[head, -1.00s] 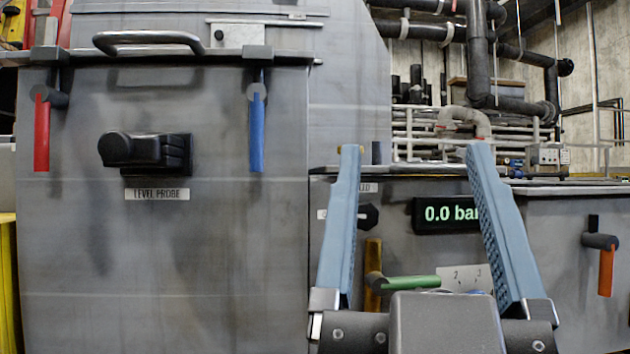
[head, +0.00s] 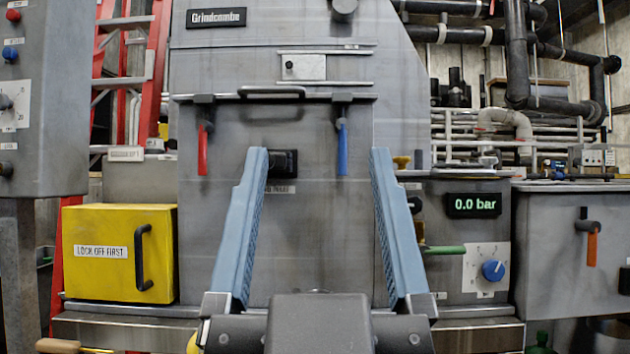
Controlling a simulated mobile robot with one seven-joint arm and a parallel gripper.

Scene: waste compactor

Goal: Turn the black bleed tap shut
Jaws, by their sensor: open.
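The black bleed tap (head: 415,205) is on the grey panel just left of the pressure display, below a small label. It shows only as a small piece beside the right finger, which hides most of it, so I cannot tell how it is turned. My gripper (head: 318,152) is open and empty in front of the large grey door, its fingers wide apart. The tap lies beyond the right finger; whether they touch does not show clearly, but the tap looks farther off.
The display (head: 472,205) reads 0.0 bar. A green handle (head: 442,249) and blue knob (head: 493,271) are below it. Red (head: 203,150) and blue (head: 342,148) door handles flank the level probe (head: 285,163). A yellow box (head: 119,253) and grey cabinet (head: 42,100) stand left.

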